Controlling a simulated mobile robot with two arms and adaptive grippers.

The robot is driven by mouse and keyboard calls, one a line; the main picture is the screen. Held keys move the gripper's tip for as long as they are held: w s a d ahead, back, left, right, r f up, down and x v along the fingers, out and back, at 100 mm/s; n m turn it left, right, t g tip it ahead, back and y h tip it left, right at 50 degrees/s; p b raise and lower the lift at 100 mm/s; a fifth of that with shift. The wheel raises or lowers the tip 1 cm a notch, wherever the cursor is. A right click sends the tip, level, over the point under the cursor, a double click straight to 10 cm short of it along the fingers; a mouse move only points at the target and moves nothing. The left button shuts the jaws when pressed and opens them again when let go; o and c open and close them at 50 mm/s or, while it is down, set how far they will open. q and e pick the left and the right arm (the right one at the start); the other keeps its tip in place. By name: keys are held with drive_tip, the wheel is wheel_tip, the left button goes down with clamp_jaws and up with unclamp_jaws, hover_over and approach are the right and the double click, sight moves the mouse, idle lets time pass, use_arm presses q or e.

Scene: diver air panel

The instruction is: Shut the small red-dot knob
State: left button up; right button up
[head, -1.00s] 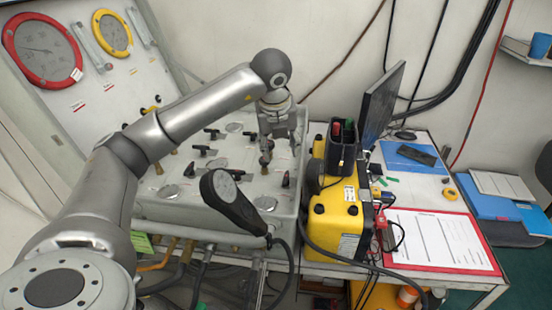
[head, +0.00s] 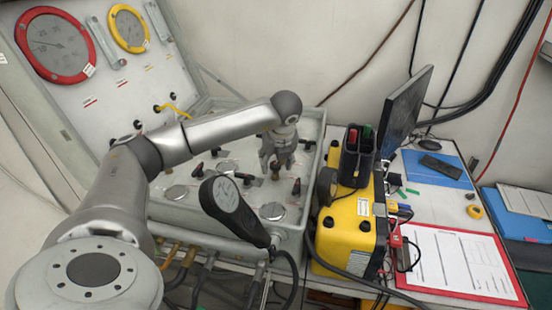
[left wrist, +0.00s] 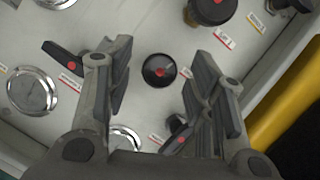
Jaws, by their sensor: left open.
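The small knob (left wrist: 160,70) is round and black with a red dot on its top. In the left wrist view it sits on the pale panel (left wrist: 128,22), between the two fingers of my left gripper (left wrist: 160,85) and a little beyond their tips. The gripper is open and not closed on anything. In the head view my left gripper (head: 276,170) points down over the right part of the panel, and I cannot make out the small knob clearly there. My right gripper is not in view.
A black lever with a red dot (left wrist: 68,60) and a larger black knob (left wrist: 210,10) are near the fingers. Several dials and handles cover the panel.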

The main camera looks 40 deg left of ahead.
use_arm(q)
drive_tip(key=shift+a+f, duration=0.1)
drive_tip(key=shift+f, duration=0.1)
drive_tip(key=shift+w, duration=0.1)
drive_tip(key=c, duration=1)
